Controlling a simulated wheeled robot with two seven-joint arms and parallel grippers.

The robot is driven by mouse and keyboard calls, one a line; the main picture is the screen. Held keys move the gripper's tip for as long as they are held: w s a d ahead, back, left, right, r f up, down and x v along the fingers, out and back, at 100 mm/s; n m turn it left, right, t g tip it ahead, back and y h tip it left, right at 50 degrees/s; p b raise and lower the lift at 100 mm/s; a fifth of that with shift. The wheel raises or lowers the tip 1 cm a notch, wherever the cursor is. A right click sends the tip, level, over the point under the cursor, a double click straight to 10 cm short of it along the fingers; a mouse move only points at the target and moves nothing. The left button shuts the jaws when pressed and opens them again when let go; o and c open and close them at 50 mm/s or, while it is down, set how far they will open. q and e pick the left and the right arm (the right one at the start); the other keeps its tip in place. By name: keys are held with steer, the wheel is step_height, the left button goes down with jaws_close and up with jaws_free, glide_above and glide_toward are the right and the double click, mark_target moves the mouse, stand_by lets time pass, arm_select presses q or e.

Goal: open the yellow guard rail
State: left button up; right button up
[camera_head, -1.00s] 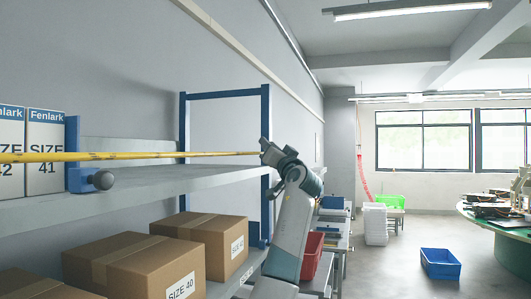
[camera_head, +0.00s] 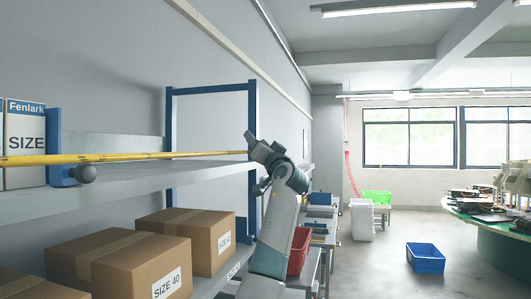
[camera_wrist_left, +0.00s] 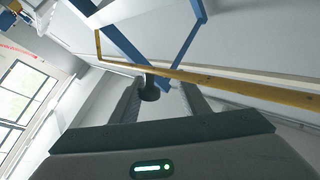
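The yellow guard rail (camera_head: 120,157) runs level along the front of the upper shelf, from the left picture edge to my left gripper (camera_head: 250,142) in the head view. A dark round knob (camera_head: 86,174) sits on a blue bracket near its left part. In the left wrist view the rail (camera_wrist_left: 240,78) crosses just past my left gripper (camera_wrist_left: 163,88). The gripper's two fingers stand apart, with a dark knob (camera_wrist_left: 150,88) in the gap, nearer one finger. Contact with the knob or rail cannot be told. My right gripper is not in view.
The grey upper shelf (camera_head: 130,181) holds white Fenlark boxes (camera_head: 25,145) at left. Brown SIZE 40 cartons (camera_head: 190,238) stand on the lower shelf. A blue post (camera_head: 252,110) rises beside my gripper.

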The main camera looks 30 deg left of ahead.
arm_select(q)
steer(key=shift+s+d+f+b, duration=0.2)
steer(key=shift+d+f+b, duration=0.2)
steer(key=shift+d+f, duration=0.05)
steer(key=b+v, duration=0.7)
steer(key=v, duration=0.9)
steer(key=shift+r+b, duration=0.2)
steer(key=shift+b, duration=0.1)
steer(key=shift+s, duration=0.1)
steer(key=shift+f, duration=0.1)
